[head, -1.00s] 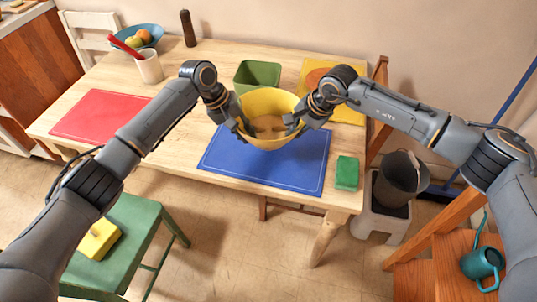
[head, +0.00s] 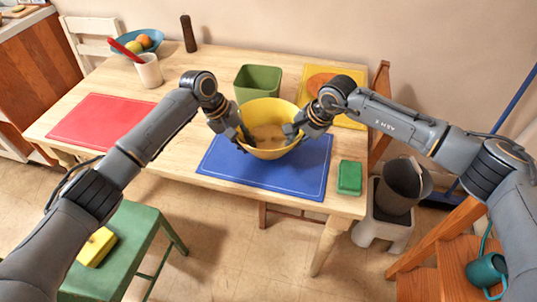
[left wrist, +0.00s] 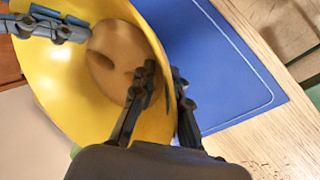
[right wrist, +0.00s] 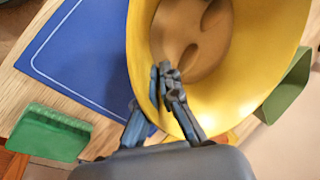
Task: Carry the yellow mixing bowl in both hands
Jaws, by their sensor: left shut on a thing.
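The yellow mixing bowl (head: 268,112) is in front of me over the back part of the blue mat (head: 262,178), with its opening up and brown contents inside. My left gripper (head: 243,137) is shut on its left rim; in the left wrist view (left wrist: 160,98) one finger is inside the wall and one outside. My right gripper (head: 293,131) is shut on the right rim, also with a finger on each side of the wall in the right wrist view (right wrist: 157,100). The bowl looks about level. The underside is hidden, so any gap to the mat is hard to judge.
A green container (head: 258,80) stands just behind the bowl, and a yellow mat (head: 350,121) lies to its right. A red mat (head: 100,118) lies left. A green stool (head: 130,240) stands in front of the table.

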